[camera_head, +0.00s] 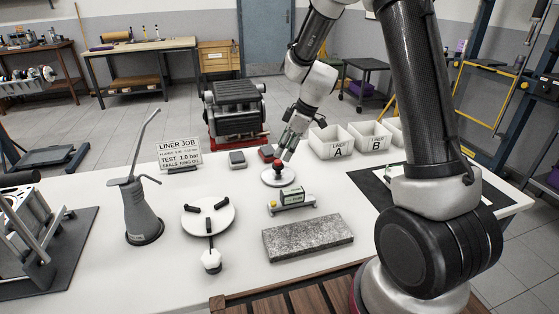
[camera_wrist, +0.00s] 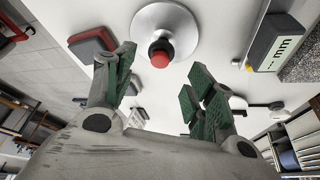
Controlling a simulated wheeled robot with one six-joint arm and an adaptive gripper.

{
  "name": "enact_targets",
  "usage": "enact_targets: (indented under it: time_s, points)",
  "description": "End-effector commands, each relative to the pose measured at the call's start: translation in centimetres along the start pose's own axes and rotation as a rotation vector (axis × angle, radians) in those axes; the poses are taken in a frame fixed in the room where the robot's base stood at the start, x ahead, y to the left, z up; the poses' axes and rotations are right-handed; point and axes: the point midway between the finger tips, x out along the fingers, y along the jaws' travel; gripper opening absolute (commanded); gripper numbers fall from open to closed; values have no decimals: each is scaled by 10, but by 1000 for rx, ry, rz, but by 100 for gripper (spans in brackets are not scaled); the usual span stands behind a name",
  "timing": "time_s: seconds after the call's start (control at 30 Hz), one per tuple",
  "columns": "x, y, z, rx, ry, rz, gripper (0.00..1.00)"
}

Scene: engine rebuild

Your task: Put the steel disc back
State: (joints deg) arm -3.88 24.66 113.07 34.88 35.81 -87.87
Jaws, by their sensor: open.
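A round pale metal disc with a black stem and red knob (camera_head: 278,179) lies flat on the white bench in the head view. In the wrist view the disc (camera_wrist: 178,16) is at the top centre, its red knob (camera_wrist: 160,58) towards me. My gripper (camera_head: 286,150) is just above and behind the knob in the head view. In the wrist view its green-padded fingers (camera_wrist: 158,78) are spread apart with nothing between them, and the knob is just beyond the gap. A larger pale round plate (camera_head: 200,225) with black pads lies nearer, at left.
A red-and-grey block (camera_head: 267,152) is behind the disc. Bins A (camera_head: 331,142) and B (camera_head: 370,135), an oil can (camera_head: 142,212) and a sign (camera_head: 180,152) stand around.

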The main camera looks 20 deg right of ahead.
Motion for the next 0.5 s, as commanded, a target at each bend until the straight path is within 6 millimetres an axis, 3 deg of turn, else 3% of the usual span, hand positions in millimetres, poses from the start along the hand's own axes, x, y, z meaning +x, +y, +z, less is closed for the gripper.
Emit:
enact_targets:
  time_s: [0.2, 0.5]
  points:
    - [-37, 0, 0, -1, 0, 2, 55]
    - [-56, -3, 0, 15, -2, 7, 55]
